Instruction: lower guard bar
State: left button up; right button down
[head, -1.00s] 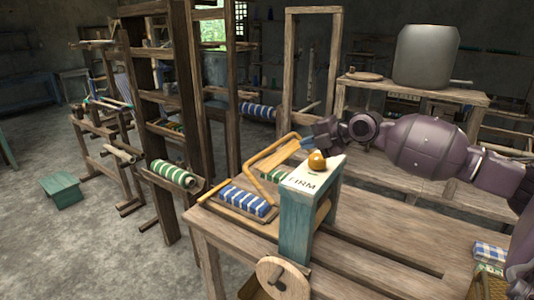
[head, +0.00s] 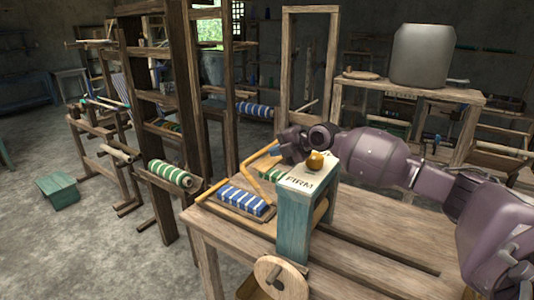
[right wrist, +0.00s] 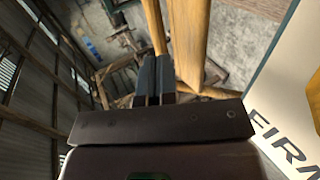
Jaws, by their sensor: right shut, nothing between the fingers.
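The yellow guard bar (head: 258,154) stands raised as an angled frame over the blue-and-white striped roll (head: 240,200) at the left end of the wooden bench. My right gripper (head: 285,150) is at the bar's far right end, behind the teal post, and hides part of it. In the right wrist view, the shut, empty dark fingers (right wrist: 154,78) point toward the yellow bar (right wrist: 188,42), which appears just beyond and beside them. I cannot tell whether they touch. My left gripper is not in view.
The teal post with a white top marked FIRM (head: 296,185) and an orange knob (head: 315,160) stands close below my right arm. A wooden wheel (head: 282,277) is at the front. A tall wooden frame (head: 162,120) rises on the left. The bench's slatted top (head: 385,235) is clear.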

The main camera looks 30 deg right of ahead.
aim_at(261, 154)
jog(key=shift+x, duration=1.2)
jog(key=shift+w+a+f, duration=0.2)
jog(key=shift+w+f, duration=0.15)
jog(key=shift+w, duration=0.2)
jog(key=shift+a, duration=0.1)
